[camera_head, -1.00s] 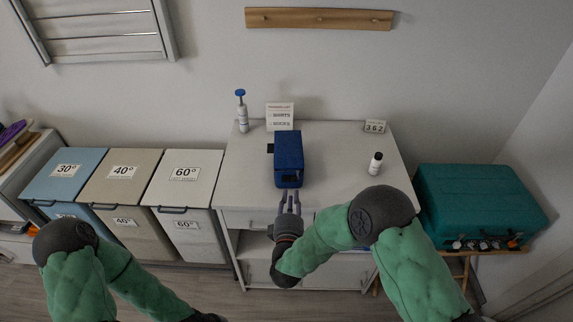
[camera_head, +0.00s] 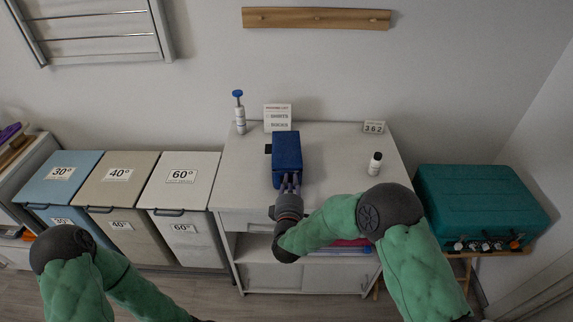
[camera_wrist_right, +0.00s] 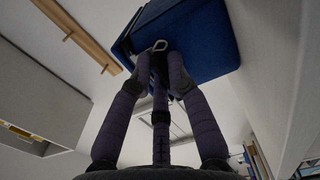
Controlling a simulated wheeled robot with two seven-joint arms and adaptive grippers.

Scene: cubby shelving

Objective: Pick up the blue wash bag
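The blue wash bag (camera_head: 287,152) is a box-shaped bag on the white cabinet top (camera_head: 240,185). My right gripper (camera_head: 290,181) is at the bag's near end, its fingers pointing at it. In the right wrist view the bag (camera_wrist_right: 205,35) fills the upper middle, and a small light ring shows on its end. The fingertips (camera_wrist_right: 160,62) are close together at that ring. Whether they are closed on anything is hidden. The bag appears to rest on the cabinet. My left arm shows at lower left, but its gripper is out of view.
A blue-topped bottle (camera_head: 239,112) and a small sign (camera_head: 278,117) stand behind the bag. A white bottle with a black cap (camera_head: 375,164) and a number block (camera_head: 374,127) stand to the right. Hampers (camera_head: 180,180) are at left, a teal case (camera_head: 480,205) at right.

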